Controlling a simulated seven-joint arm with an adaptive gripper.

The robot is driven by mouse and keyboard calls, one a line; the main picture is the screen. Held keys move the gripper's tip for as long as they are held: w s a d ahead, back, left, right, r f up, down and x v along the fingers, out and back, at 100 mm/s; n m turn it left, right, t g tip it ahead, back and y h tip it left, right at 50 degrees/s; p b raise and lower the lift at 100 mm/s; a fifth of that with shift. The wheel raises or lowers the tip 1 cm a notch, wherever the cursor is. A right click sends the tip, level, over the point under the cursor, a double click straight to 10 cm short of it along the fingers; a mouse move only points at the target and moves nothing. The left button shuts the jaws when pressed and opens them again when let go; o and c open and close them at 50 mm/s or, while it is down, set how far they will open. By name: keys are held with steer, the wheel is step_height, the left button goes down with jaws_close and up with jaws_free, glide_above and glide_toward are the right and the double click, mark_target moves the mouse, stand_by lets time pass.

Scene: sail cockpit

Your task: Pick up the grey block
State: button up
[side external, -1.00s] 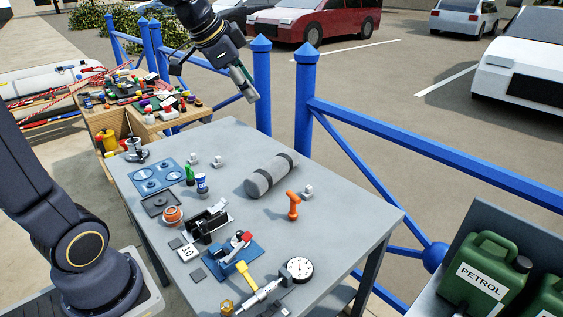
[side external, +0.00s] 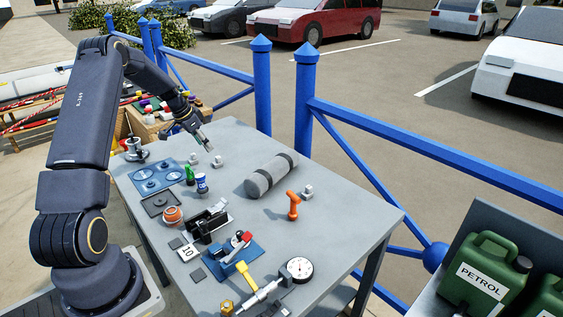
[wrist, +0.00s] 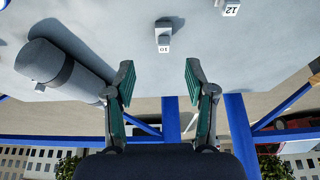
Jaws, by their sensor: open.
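Small pale grey blocks stand on the grey table (side external: 345,222). One near the far edge (side external: 217,160) seems to be the block marked 10 (wrist: 163,34) in the wrist view. A block marked 12 (wrist: 231,8) is at that view's top edge, and another grey block (side external: 307,191) stands right of the grey cylinder. My gripper (side external: 205,145) is over the table's far left part, pointing down at a slant. In the wrist view my gripper (wrist: 160,78) is open and empty. The block marked 10 lies beyond its fingertips, roughly in line with the gap, untouched.
A banded grey cylinder (side external: 271,176) lies beside the blocks. An orange tool (side external: 293,205), a blue and white can (side external: 201,184), a green bottle (side external: 189,174) and a dial gauge (side external: 299,268) stand around. Blue railing (side external: 304,100) runs behind the table. The right front tabletop is clear.

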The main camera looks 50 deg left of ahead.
mark_target(217, 157)
steer(key=x, duration=0.4)
steer(key=shift+w+f, duration=0.2)
steer(key=shift+f, duration=0.1)
steer(key=x, duration=0.5)
steer(key=shift+w+a, duration=0.3)
steer(key=shift+w, duration=0.05)
steer(key=shift+r, duration=0.1)
steer(key=shift+c, duration=0.3)
jaws_close()
